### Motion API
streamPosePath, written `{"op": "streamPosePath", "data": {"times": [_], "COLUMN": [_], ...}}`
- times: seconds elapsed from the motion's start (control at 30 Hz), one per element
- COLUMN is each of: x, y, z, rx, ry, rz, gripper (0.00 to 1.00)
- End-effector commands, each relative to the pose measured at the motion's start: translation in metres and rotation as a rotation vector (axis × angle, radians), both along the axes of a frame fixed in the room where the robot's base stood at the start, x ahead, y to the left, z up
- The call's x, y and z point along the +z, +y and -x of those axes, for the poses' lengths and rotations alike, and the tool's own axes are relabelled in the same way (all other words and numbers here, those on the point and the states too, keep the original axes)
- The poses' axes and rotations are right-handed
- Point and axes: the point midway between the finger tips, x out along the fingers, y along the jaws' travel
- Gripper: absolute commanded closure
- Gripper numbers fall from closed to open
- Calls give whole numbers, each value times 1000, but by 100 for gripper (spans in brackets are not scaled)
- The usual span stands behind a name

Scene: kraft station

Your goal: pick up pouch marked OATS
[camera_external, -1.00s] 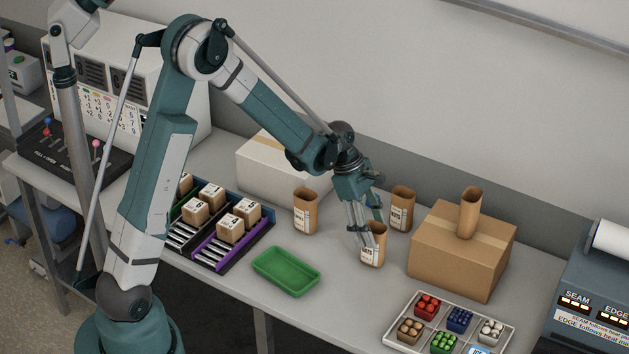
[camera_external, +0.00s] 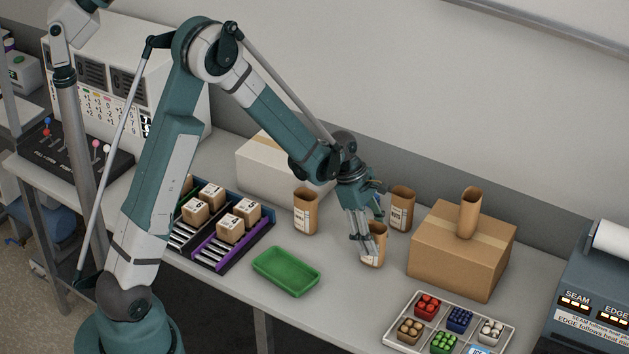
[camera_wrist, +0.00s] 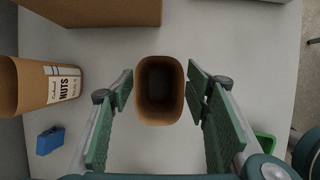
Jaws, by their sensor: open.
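A brown open-topped pouch (camera_external: 374,257) stands on the table under my gripper (camera_external: 368,238). In the wrist view this pouch (camera_wrist: 160,115) is seen from above, upright, between my two open fingers (camera_wrist: 160,83), with a small gap on each side. Its label is hidden in the wrist view and mostly covered in the external view, so I cannot read its word. Another pouch (camera_wrist: 38,97), marked NUTS, stands at left in the wrist view. Further pouches stand behind my gripper (camera_external: 402,217), to its left (camera_external: 305,212) and on the carton (camera_external: 469,213); their words are too small to read.
A cardboard carton (camera_external: 455,262) stands to the right, a white partitioned tray (camera_external: 400,343) in front of it. A green tray (camera_external: 286,271) lies at left front. A small blue block (camera_wrist: 50,140) lies near the NUTS pouch. A pale box (camera_external: 268,174) stands behind.

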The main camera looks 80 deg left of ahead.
Motion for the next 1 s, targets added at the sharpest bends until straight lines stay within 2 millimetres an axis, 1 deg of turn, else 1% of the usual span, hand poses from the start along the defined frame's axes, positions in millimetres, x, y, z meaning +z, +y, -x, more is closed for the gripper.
{"op": "streamPosePath", "data": {"times": [0.27,0.43,0.8,1.0], "x": [0,-5,-34,-46], "y": [0,-1,-9,-12], "z": [0,-2,-11,-14], "rx": [0,-1,-2,-1], "ry": [0,0,0,0], "rz": [0,0,0,0], "gripper": [52,52,52,52]}}
